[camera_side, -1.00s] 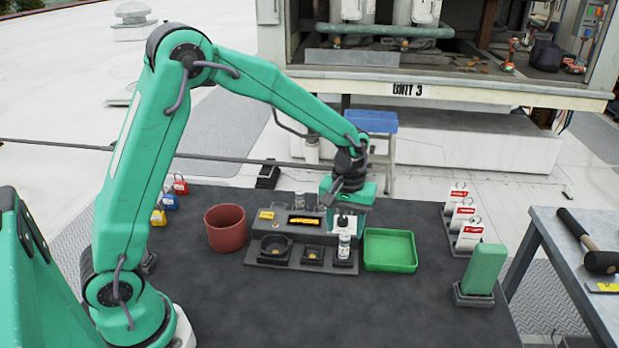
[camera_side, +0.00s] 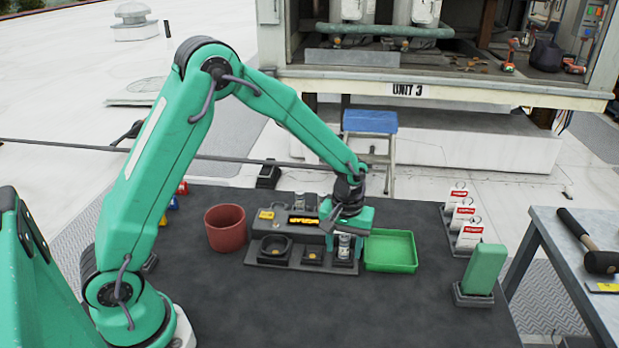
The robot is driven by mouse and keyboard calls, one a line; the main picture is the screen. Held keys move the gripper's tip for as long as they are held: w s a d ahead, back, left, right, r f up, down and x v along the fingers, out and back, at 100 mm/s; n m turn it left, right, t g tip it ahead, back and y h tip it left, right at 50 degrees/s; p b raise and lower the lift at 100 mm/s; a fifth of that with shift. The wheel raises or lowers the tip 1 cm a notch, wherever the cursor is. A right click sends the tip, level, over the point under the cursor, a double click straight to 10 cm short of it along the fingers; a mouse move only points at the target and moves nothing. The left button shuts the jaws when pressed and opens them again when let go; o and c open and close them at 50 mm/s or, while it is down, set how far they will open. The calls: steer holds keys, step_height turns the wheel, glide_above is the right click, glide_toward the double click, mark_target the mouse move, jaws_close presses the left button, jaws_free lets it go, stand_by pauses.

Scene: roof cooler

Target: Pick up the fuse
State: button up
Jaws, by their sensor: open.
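The fuse appears to be the small white and grey cylinder (camera_side: 344,248). It stands upright in the right front seat of the dark block (camera_side: 284,261). My gripper (camera_side: 345,234) is open and points down right over this cylinder, with its fingers close to the cylinder's top. Whether the fingers touch it cannot be told, as the gripper hides the top. A similar small cylinder (camera_side: 310,201) stands at the back of the block.
A green tray (camera_side: 391,267) is close to the right of the block, and a red-brown cup (camera_side: 226,236) is to its left. White and red tags (camera_side: 466,237) and a green upright block (camera_side: 485,267) stand further right. The front of the dark table is clear.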

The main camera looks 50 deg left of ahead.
mark_target(345, 237)
stand_by(0.4)
jaws_close()
steer(key=shift+r, duration=0.1)
steer(key=shift+r, duration=0.45)
step_height(345, 237, up, 3)
steer(key=shift+r, duration=0.1)
steer(key=s+d+r, duration=0.6)
steer(key=s+d, duration=0.1)
steer(key=d, duration=0.2)
steer(key=shift+d+r, duration=0.2)
steer(key=shift+r, duration=0.2)
